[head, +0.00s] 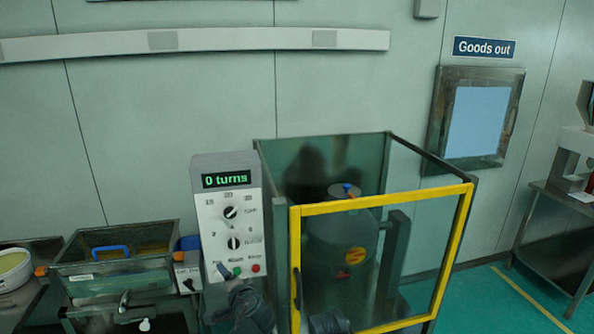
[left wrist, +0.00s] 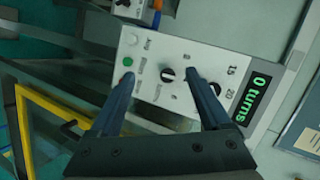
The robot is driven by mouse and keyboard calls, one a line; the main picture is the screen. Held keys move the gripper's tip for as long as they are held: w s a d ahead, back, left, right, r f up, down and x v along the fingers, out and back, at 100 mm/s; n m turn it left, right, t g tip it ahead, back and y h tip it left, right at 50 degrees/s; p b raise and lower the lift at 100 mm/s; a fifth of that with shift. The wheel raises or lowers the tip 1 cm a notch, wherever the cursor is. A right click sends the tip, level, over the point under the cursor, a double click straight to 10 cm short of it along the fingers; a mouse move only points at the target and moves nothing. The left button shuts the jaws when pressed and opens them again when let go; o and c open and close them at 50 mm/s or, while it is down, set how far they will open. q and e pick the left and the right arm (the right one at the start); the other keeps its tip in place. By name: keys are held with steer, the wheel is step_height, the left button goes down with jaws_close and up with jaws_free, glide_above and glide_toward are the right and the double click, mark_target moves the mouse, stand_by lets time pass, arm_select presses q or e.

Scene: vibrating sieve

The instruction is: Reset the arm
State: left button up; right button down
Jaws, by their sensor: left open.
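My left gripper (head: 232,280) is in front of the lower part of the grey control panel (head: 207,210) in the head view. In the left wrist view its two dark fingers (left wrist: 160,90) are spread apart with nothing between them. The panel face (left wrist: 180,58) with its knobs and green button lies beyond the fingertips; I cannot tell whether they touch it. The display (head: 226,179) reads "0 turns". A red button (head: 256,268) shows at the panel's lower right.
A glass enclosure with a yellow-framed door (head: 380,197) stands right of the panel, around a grey machine (head: 340,240). A metal basin (head: 115,280) with a blue handle stands left. A "Goods out" hatch (head: 480,115) and a steel table (head: 560,210) are further right.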

arm_select(q)
steer(key=s+d+f+n+g+h, duration=0.2)
steer(key=s+d+f+g+h, duration=0.1)
steer(key=s+d+f+g, duration=0.3)
steer(key=s+d+f+n+g+h+b, duration=0.1)
steer(key=s+d+f+g, duration=0.5)
steer(key=s, duration=0.8)
steer(key=d+f+n+h, duration=0.1)
steer(key=d+f+h, duration=0.1)
steer(key=d+f, duration=0.1)
steer(key=shift+d+f+n, duration=0.35)
steer(key=shift+d+n, duration=0.05)
steer(key=shift+d, duration=0.05)
